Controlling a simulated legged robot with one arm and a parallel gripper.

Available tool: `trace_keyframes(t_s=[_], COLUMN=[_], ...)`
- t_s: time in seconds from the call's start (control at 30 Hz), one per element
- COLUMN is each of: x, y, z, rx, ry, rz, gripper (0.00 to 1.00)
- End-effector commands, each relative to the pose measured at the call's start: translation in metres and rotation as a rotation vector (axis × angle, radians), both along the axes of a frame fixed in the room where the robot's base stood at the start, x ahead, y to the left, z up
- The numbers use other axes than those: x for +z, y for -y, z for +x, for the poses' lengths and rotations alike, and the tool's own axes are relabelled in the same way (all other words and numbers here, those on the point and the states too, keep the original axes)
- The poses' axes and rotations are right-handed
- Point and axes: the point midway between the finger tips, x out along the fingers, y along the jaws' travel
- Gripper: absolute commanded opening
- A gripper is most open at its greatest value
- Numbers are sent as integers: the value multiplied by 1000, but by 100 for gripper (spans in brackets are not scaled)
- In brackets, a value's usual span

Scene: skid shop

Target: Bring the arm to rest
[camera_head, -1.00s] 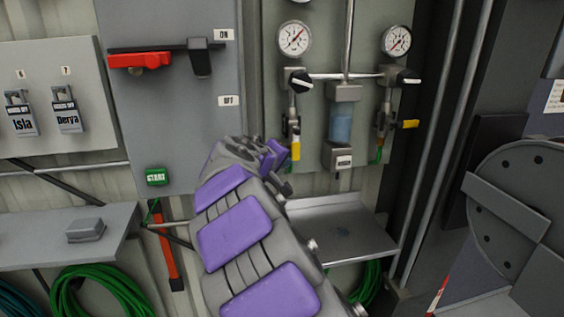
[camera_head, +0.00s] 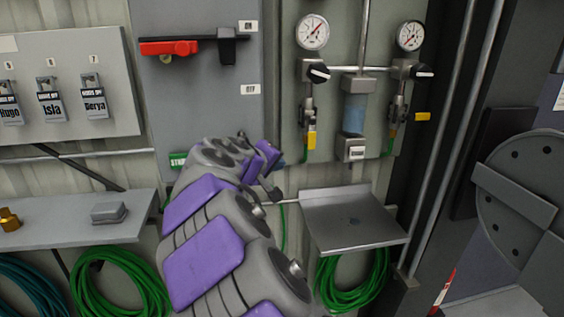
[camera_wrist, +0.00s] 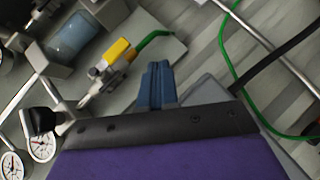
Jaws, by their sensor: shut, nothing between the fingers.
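My arm, grey with purple pads, reaches up from the bottom of the head view toward the wall panel. My gripper shows in the wrist view (camera_wrist: 155,84) as blue fingers closed together with nothing between them. In the head view the gripper is mostly hidden behind my own arm. In the wrist view the fingers point toward a yellow-handled valve (camera_wrist: 118,50) with a green hose; I cannot tell the exact gap. That valve also shows in the head view (camera_head: 312,140), just right of my arm's far end.
A small grey shelf (camera_head: 345,225) juts out right of my arm. Green hose coils (camera_head: 120,285) hang below. Gauges (camera_head: 313,32) and a red switch handle (camera_head: 168,47) are above.

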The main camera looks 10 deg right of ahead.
Motion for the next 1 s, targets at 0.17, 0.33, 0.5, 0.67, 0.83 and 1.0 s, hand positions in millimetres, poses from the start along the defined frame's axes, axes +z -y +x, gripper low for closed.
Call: trace_keyframes(t_s=[0.17,0.33,0.5,0.67,0.83,1.0], x=[0,0,-2,-21,-67,-120], y=[5,5,22,79,115,110], z=[-1,-2,-23,-95,-194,-293], rx=[-2,-2,-57,-217,-367,-451], ry=[-1,-1,-23,-114,-261,-436], rz=[5,5,35,161,356,557], gripper=[0,0,0,0,0,0])
